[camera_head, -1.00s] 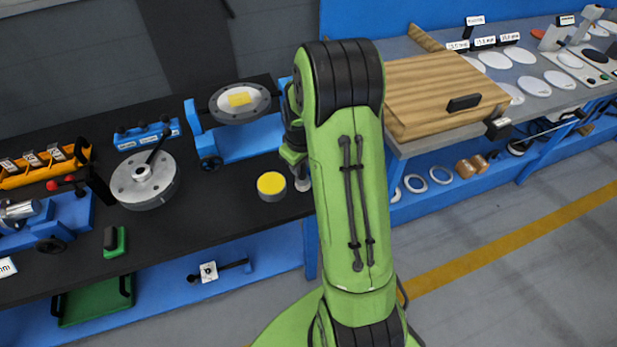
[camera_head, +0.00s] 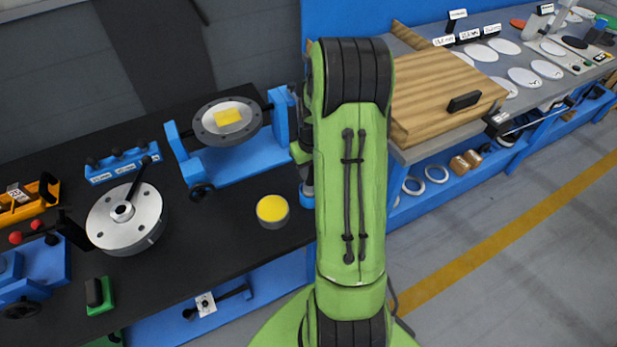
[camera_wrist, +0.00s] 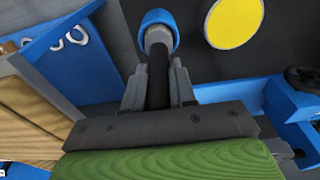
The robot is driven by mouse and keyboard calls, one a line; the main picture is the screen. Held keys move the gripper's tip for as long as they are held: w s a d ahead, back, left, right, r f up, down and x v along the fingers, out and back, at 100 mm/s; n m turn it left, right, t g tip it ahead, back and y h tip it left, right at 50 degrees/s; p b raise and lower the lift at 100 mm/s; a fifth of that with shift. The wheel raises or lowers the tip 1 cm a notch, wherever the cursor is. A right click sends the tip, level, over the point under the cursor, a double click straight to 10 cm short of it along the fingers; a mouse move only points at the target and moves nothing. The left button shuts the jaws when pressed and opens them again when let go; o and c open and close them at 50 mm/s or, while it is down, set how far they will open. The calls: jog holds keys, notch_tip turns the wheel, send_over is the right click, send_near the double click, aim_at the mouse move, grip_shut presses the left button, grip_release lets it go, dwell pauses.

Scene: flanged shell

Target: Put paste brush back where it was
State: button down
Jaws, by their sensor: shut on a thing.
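The paste brush (camera_wrist: 157,88) shows in the wrist view as a dark handle with a grey collar, held between the two fingers of my gripper (camera_wrist: 157,82). A blue ring (camera_wrist: 164,18) surrounds its far end; I cannot tell whether this is part of the brush or a holder. In the head view my arm hides most of the gripper, and a blue piece (camera_head: 307,194) shows beside it at the bench's right end. A round tin with a yellow top (camera_head: 272,209) stands just left of it; its yellow face (camera_wrist: 233,22) shows in the wrist view.
A blue stand (camera_head: 232,160) carries a grey ring with a yellow patch. A flanged metal disc (camera_head: 125,222) lies on the black bench, left. A wooden board (camera_head: 440,92) lies on the grey bench, right. A blue lower shelf (camera_head: 262,282) runs beneath the black bench.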

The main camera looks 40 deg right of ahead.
jog(key=shift+f, duration=1.4)
jog(key=c, duration=0.9)
grip_release()
jog(key=shift+r, duration=0.15)
jog(key=r, duration=0.4)
jog(key=s+r+p, duration=0.1)
jog(key=r, duration=0.3)
jog(key=r+p, duration=0.1)
jog(key=r, duration=0.2)
jog(key=shift+s+a+r, duration=0.15)
jog(key=shift+a+r, duration=0.05)
jog(key=shift+r, duration=0.2)
jog(key=s+a+r+n+t, duration=0.1)
jog(key=s+a+r, duration=0.2)
jog(key=a+r, duration=0.4)
jog(key=s+a+r+n+t, duration=0.15)
jog(key=a+r, duration=0.25)
jog(key=a, duration=0.5)
jog(key=shift+n+t, duration=0.35)
jog(key=shift+t, duration=0.5)
jog(key=s+a, duration=0.2)
jog(key=s, duration=0.1)
jog(key=s+a+r, duration=0.1)
jog(key=s+a, duration=0.1)
jog(key=s, duration=0.1)
jog(key=s+a, duration=0.2)
jog(key=s, duration=0.2)
jog(key=shift+a+r, duration=0.3)
jog(key=shift+a, duration=0.1)
